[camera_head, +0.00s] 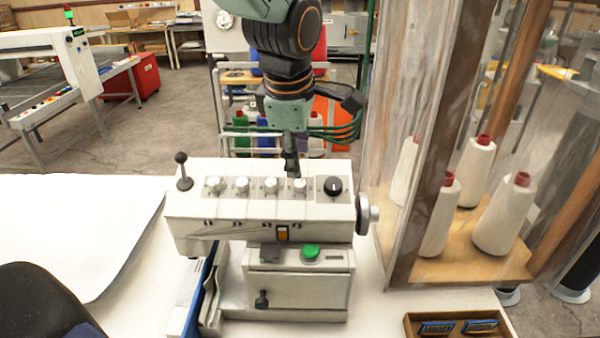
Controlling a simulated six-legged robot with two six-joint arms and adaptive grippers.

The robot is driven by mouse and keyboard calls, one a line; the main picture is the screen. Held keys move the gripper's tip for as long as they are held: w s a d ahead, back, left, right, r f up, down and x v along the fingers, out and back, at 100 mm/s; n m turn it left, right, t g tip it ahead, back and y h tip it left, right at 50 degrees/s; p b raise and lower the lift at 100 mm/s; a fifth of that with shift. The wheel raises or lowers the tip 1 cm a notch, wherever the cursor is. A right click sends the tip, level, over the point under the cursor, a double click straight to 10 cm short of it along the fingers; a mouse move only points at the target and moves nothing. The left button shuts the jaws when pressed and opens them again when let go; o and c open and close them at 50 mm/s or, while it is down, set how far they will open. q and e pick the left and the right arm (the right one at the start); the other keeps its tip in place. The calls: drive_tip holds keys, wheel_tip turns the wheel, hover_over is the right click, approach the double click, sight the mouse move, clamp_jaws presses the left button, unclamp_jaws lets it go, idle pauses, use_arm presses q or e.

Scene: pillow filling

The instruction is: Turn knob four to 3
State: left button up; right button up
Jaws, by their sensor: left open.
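A white control box (260,228) stands on the white table. Its top holds a row of small white knobs: the first (214,185), second (242,186), third (271,186) and fourth (300,186). My left gripper (291,172) points down just above and behind the fourth knob. It is open and seems empty; whether its fingertips touch the knob I cannot tell. The knob's marks are too small to read. My right gripper is not in view.
A black lever (182,172) rises at the box's left end, and a round side knob (366,213) juts out right. A green button (311,251) is on the lower front. A clear-walled cabinet with thread cones (500,215) stands close on the right.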

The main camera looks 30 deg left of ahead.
sight(300, 182)
use_arm(q)
drive_tip(key=x, duration=0.6)
drive_tip(key=shift+f+p, duration=0.3)
drive_tip(key=shift+f, duration=0.1)
drive_tip(key=shift+s+d+r, duration=0.1)
drive_tip(key=shift+d, duration=0.05)
clamp_jaws()
